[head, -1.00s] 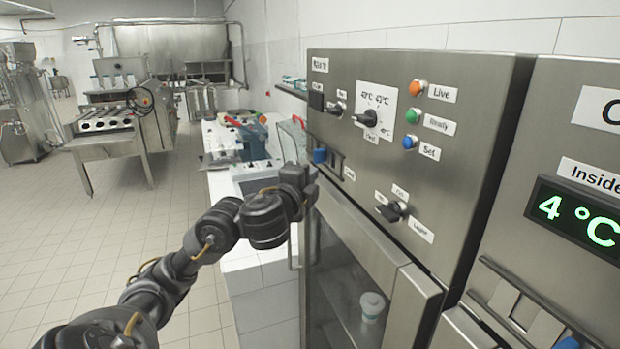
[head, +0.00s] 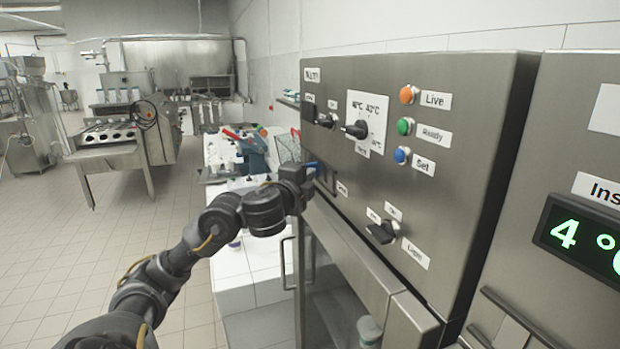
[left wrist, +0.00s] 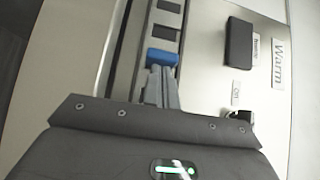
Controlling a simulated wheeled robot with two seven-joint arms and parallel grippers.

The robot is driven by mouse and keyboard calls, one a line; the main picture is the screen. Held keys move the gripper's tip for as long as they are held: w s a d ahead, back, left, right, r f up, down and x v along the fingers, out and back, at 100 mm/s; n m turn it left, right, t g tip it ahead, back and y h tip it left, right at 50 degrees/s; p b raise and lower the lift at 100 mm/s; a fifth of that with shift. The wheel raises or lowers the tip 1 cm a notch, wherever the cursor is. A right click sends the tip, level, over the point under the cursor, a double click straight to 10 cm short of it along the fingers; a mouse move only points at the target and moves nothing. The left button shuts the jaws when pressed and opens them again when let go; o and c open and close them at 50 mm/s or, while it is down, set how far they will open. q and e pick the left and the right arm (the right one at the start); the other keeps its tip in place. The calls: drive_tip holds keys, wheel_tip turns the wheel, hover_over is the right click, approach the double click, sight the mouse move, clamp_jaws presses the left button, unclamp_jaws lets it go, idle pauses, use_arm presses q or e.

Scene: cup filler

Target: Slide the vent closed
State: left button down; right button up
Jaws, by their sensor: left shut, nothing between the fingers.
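The vent (left wrist: 184,22) is a metal slider strip in the cabinet front, with dark slots showing in the left wrist view. Its blue tab (left wrist: 162,57) sits just ahead of my left gripper (left wrist: 160,72). The fingers are shut with nothing between them, and the tips are at the tab's near side, touching or very close. In the head view, the left gripper (head: 305,182) is at the vent, and the blue tab (head: 313,167) shows partly behind it. The gripper hides most of the vent there. My right gripper is not in view.
The panel has a dial (head: 356,130), a lower knob (head: 383,232) and orange, green and blue buttons (head: 404,126). Below is a glass-fronted door with a handle (head: 284,264). A white counter (head: 240,290) stands to the left. A temperature display (head: 585,238) is at the right.

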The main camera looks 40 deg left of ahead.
use_arm(q)
drive_tip(key=a, duration=0.1)
drive_tip(key=w+a+b, duration=0.1)
drive_tip(key=shift+a+r, duration=0.15)
drive_tip(key=shift+a, duration=0.2)
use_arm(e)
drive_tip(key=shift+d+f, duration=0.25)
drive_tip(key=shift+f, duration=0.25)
